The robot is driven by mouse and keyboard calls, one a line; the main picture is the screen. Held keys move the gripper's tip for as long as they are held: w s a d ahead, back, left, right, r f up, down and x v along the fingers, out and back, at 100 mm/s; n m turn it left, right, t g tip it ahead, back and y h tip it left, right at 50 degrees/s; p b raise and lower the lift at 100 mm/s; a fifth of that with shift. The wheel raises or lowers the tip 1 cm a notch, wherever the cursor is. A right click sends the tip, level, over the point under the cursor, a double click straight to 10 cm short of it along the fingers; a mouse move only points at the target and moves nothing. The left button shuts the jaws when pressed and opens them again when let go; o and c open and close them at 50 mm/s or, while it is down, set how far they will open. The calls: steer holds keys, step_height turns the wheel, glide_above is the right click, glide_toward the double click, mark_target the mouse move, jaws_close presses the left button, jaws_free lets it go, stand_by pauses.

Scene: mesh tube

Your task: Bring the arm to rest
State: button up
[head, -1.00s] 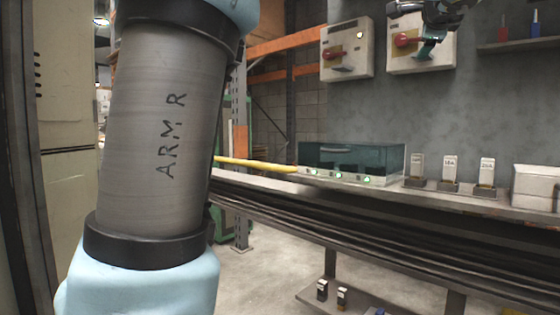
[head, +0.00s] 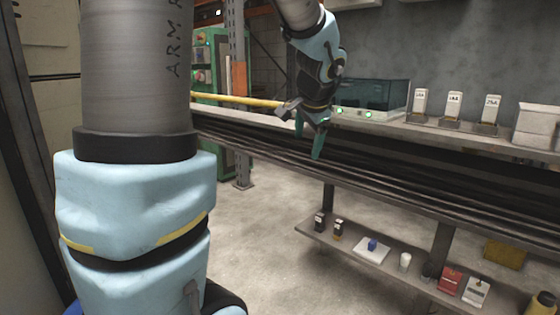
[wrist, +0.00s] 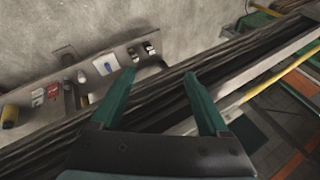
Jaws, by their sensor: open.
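My gripper (head: 308,138) hangs in front of the bench edge in the head view, with its green fingers pointing down. In the wrist view my gripper (wrist: 160,80) shows two green fingers spread well apart with nothing between them. My arm comes down from the top of the head view to the gripper. A large grey arm link lettered "ARM R" fills the left of the head view and hides what lies behind it.
A bench (head: 400,126) carries a glass-topped box (head: 372,95), several labelled blocks (head: 453,104) and a white box (head: 538,124). A yellow bar (head: 235,99) lies near the gripper. A lower shelf (head: 395,262) holds small items. The floor (head: 265,240) is clear.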

steer(key=s+a+f+n+g, duration=0.5)
steer(key=s+a+f+n, duration=0.6)
steer(key=s+a+f, duration=0.4)
step_height(320, 180, up, 31)
steer(key=d+p, duration=0.1)
steer(key=p, duration=3)
steer(key=shift+s+d+r+h+p, duration=0.15)
steer(key=shift+s+d+h+p, duration=0.15)
steer(key=shift+s+p, duration=0.05)
